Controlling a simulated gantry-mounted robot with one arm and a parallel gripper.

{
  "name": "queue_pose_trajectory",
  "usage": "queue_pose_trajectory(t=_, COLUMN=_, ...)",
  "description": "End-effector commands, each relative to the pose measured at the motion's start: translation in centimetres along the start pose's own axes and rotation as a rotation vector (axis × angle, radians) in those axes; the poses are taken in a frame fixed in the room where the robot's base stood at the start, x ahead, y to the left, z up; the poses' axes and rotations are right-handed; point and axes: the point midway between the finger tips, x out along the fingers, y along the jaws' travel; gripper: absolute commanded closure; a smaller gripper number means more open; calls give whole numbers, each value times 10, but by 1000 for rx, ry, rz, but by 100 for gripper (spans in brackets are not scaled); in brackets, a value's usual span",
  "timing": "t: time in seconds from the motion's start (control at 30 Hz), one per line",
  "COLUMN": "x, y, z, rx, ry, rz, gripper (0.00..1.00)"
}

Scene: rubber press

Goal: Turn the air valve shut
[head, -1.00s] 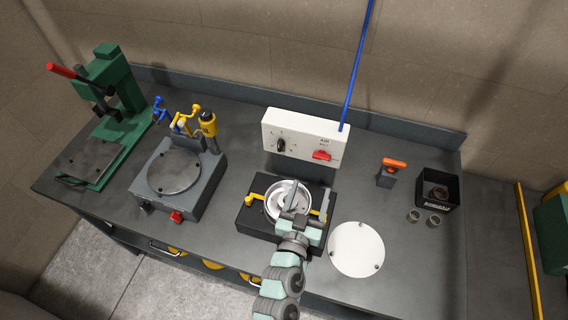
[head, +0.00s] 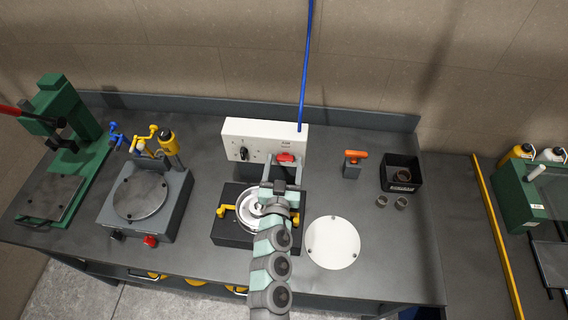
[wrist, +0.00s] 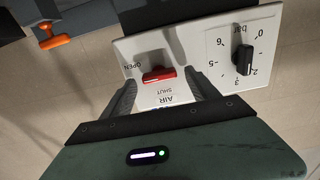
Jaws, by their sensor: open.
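The air valve's red handle (head: 285,157) is on the front of the white panel (head: 240,138), low at its right. In the wrist view the red handle (wrist: 160,75) lies nearly level in the picture, one end toward the word OPEN. The word SHUT is printed on the gripper's side of the handle. My gripper (head: 282,166) is open in front of the panel. In the wrist view its two fingers (wrist: 163,84) stand on either side of the handle, with gaps visible. I cannot tell how far the fingertips are from the panel face.
A black dial (wrist: 243,60) with a bar scale sits beside the valve on the panel. A blue hose (head: 306,70) rises from the panel's top. Below my arm is a black base (head: 226,238) with a metal bowl. An orange-handled tool (head: 355,156) stands to the right.

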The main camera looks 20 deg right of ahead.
Motion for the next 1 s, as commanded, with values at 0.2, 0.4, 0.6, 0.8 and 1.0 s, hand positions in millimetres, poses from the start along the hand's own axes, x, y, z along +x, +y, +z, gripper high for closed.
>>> queue_pose_trajectory(t=0.2, x=0, y=0, z=0, rx=0, ry=0, rz=0, gripper=38)
queue_pose_trajectory(t=0.4, x=0, y=0, z=0, rx=0, ry=0, rz=0, gripper=55)
queue_pose_trajectory(t=0.6, x=0, y=0, z=0, rx=0, ry=0, rz=-1, gripper=71)
queue_pose_trajectory(t=0.8, x=-1, y=0, z=0, rx=0, ry=0, rz=0, gripper=87)
queue_pose_trajectory(t=1.0, x=-1, y=0, z=1, rx=-4, ry=0, rz=-1, gripper=93)
